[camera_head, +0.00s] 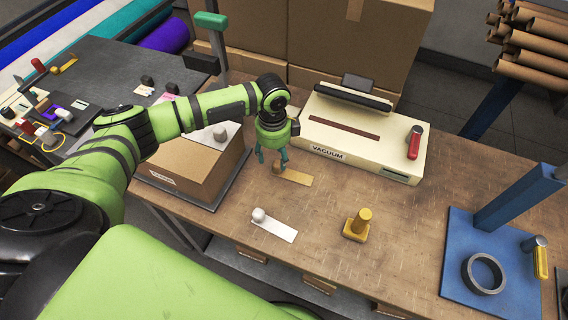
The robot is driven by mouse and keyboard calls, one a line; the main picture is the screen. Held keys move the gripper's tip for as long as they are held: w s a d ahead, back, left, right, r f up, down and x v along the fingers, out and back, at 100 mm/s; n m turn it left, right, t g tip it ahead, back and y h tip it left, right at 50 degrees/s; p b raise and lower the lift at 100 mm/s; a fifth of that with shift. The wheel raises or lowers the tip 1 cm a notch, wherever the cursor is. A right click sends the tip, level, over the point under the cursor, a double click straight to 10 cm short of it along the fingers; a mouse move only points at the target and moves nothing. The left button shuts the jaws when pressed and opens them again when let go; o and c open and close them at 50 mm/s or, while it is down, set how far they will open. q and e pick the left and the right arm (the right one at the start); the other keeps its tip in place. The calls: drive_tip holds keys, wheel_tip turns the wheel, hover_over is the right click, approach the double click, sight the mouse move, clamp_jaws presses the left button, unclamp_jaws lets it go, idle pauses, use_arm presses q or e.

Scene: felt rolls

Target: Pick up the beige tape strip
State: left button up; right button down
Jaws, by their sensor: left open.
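The beige tape strip (297,178) lies flat on the wooden workbench in the head view, with a small brown knob at its left end. My left gripper (271,157) points down just above that end. Its teal fingers are open, and the knob shows beside the right finger. I cannot tell whether the finger touches the knob. My right gripper is not in view.
A white strip with a round knob (280,229) and a yellow stamp-like piece (357,226) are nearer. The vacuum sealer (345,144) stands behind on the right, a cardboard box (183,172) on the left. A blue stand holds a dark ring (484,274). The bench's middle right is clear.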

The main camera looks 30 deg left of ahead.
sight(276, 162)
use_arm(q)
drive_tip(key=f, duration=0.1)
drive_tip(key=f+p, duration=0.1)
drive_tip(key=f, duration=0.1)
drive_tip(key=shift+w+d+f, duration=0.1)
drive_tip(key=shift+w+f, duration=0.1)
drive_tip(key=shift+f, duration=0.75)
drive_tip(key=c, duration=0.9)
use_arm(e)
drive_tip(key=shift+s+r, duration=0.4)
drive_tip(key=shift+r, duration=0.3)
